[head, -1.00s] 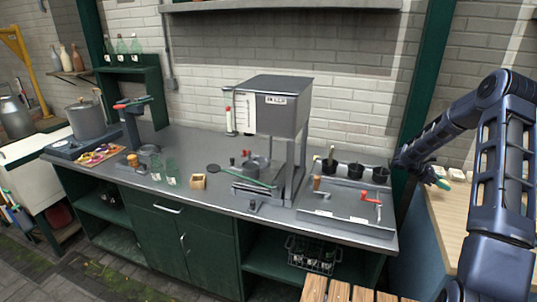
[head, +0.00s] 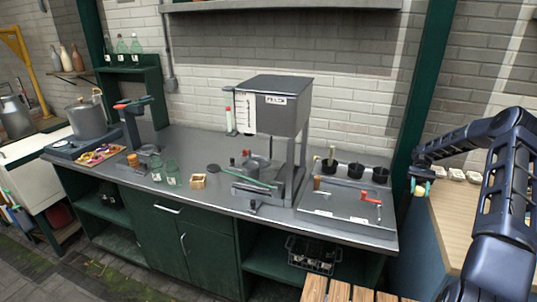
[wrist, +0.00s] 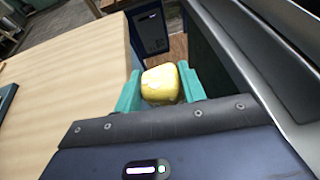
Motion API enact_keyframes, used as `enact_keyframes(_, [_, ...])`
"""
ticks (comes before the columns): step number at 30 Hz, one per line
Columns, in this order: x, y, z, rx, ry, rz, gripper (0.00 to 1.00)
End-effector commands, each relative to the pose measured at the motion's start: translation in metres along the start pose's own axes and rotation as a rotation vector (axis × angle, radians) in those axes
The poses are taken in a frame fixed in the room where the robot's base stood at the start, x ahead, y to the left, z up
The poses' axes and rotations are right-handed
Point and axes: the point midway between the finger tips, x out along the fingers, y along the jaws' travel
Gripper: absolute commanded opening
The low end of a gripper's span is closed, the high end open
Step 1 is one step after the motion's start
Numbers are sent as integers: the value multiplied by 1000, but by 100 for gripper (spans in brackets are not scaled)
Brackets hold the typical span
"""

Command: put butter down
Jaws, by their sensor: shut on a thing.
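The butter is a small yellow block (wrist: 161,84) with rounded edges. In the wrist view it sits between the two green fingers of my gripper (wrist: 158,90), which is shut on it. In the head view my gripper (head: 420,186) hangs at the right, pointing down near the left edge of the wooden counter, with a bit of yellow (head: 420,191) at its fingertips. In the wrist view the butter is apart from the wooden surface, which lies to its left.
The wooden counter (head: 450,215) holds several pale blocks (head: 457,174) at its back. The grey bench (head: 205,185) to the left carries a press-like machine (head: 275,105), black cups (head: 356,171) and a tray with a red-handled tool (head: 370,197). The wooden counter's middle is clear.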

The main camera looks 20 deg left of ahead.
Motion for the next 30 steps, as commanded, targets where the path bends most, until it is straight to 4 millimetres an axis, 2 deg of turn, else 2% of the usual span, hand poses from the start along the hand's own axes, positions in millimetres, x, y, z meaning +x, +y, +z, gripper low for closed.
enact_keyframes(8, [-31,-59,24,160,3,-391,18])
enact_keyframes(14, [-72,-94,48,257,4,-623,18])
enact_keyframes(20, [-110,-139,74,355,4,-864,18])
enact_keyframes(24, [-146,-170,98,440,5,-1069,18])
enact_keyframes(30, [-182,-191,121,525,2,-1271,18])
